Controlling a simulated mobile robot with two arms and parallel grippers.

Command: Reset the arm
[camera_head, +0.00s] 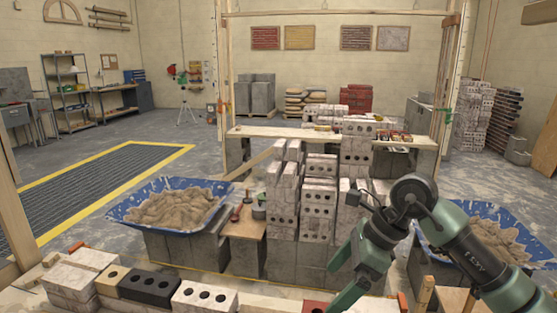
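My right arm, green and dark grey, comes in from the lower right and bends at a dark round joint. Its front part points down and to the left, to the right gripper (345,283) near the bottom edge, in front of the stacked bricks (318,200). Whether its fingers are open or shut is not clear, and I make out nothing held in it. My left arm and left gripper are not in view.
A blue mortar tub (128,214) stands on grey blocks at left; another blue tub (513,222) is partly behind my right arm. A front row of bricks (204,297) runs along the bottom. Wooden posts frame the brick stacks. Open floor lies around the yellow-edged grating (85,195).

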